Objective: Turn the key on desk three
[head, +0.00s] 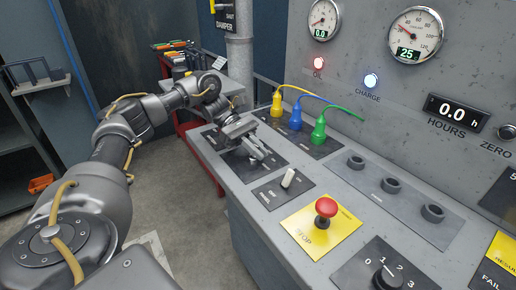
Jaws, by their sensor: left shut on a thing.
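My left arm reaches in from the left, and my left gripper (257,149) is over a black switch plate (277,162) at the far left part of the grey desk (245,187). It is shut on the key at that plate. The fingers cover the key, so its angle cannot be made out. My right gripper is out of view.
Yellow, blue and green plugs (320,130) with cables stand behind the gripper. Nearer are a white toggle (288,178), a red STOP button (325,208) and a rotary selector (388,277). Gauges (415,37) and a lit CHARGE lamp (371,80) are on the upright panel.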

